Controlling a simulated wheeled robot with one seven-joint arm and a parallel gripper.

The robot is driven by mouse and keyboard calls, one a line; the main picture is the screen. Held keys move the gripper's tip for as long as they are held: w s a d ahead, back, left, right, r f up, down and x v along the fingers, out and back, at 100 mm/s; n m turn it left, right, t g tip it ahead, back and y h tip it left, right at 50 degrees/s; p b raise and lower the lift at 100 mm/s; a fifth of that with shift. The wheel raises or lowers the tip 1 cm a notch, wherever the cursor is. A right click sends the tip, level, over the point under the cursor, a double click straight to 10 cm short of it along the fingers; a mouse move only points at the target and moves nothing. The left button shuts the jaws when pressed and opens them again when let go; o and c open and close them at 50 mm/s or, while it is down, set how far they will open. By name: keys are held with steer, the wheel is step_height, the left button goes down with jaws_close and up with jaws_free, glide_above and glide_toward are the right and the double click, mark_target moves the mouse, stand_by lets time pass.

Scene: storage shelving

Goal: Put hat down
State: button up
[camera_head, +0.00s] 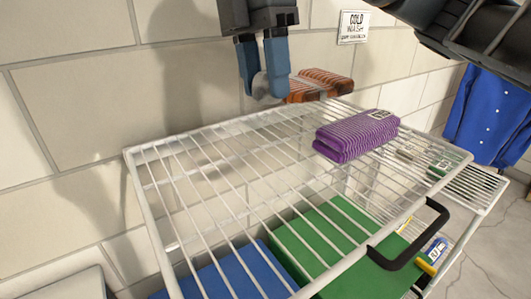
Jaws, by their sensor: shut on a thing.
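My gripper (262,88) hangs at the top middle, above the back of the white wire shelf (185,178), with its blue fingers pointing down. A purple striped folded item (355,137) with a label lies on the right part of the shelf, apart from my gripper.
The left and middle of the wire shelf are bare. Below it are a green bin (330,235) and a blue bin (232,280). A black handle (412,238) is at the front right. A brick wall (75,115) stands behind; a blue shirt (492,115) hangs right.

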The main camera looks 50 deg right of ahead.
steer(key=a+f, duration=0.2)
steer(key=a, duration=0.1)
steer(key=a+f, duration=0.2)
steer(key=a, duration=0.2)
steer(key=a+f, duration=0.2)
steer(key=a, duration=0.2)
steer(key=shift+f, duration=2.4)
steer(key=o, duration=1.1)
steer(key=r, duration=0.4)
steer(key=w+r, duration=0.1)
steer(key=r, duration=0.3)
steer(key=w+r, duration=0.1)
steer(key=r, duration=0.3)
steer(key=shift+w+d, duration=0.1)
steer(key=shift+w, duration=0.05)
